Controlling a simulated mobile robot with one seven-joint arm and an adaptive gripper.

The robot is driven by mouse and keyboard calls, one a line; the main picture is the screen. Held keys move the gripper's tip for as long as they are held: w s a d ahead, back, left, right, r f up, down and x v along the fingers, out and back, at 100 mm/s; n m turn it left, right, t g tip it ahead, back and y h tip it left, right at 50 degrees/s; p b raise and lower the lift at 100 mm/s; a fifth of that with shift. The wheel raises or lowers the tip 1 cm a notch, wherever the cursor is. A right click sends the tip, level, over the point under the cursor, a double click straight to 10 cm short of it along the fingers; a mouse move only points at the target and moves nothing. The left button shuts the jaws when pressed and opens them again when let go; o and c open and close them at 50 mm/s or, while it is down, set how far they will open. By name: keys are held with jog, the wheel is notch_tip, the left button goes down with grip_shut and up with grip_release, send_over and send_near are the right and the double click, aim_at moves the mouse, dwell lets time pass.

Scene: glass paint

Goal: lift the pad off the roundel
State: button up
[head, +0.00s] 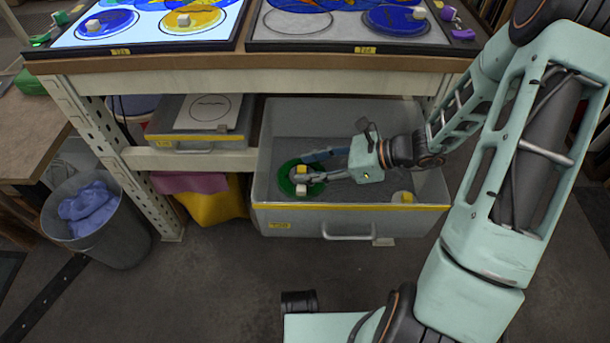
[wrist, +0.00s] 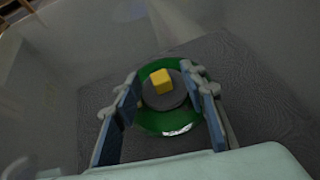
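The green roundel (head: 286,181) lies flat on the floor of the open grey drawer; it also shows in the wrist view (wrist: 150,122). On it sits the pad, a dark grey disc (wrist: 165,99) with a yellow block (wrist: 161,81) on top; the block also shows in the head view (head: 301,169). My gripper (head: 306,179) reaches into the drawer from the right. In the wrist view its blue-padded fingers (wrist: 162,90) stand wide apart, one on each side of the disc. Whether they touch its edge I cannot tell.
The drawer's walls and front (head: 350,220) surround my gripper. Above is a bench edge (head: 250,62) with glass panels. A smaller drawer (head: 197,135) and a waste bin (head: 105,225) stand left.

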jog(key=shift+f, duration=0.2)
grip_shut()
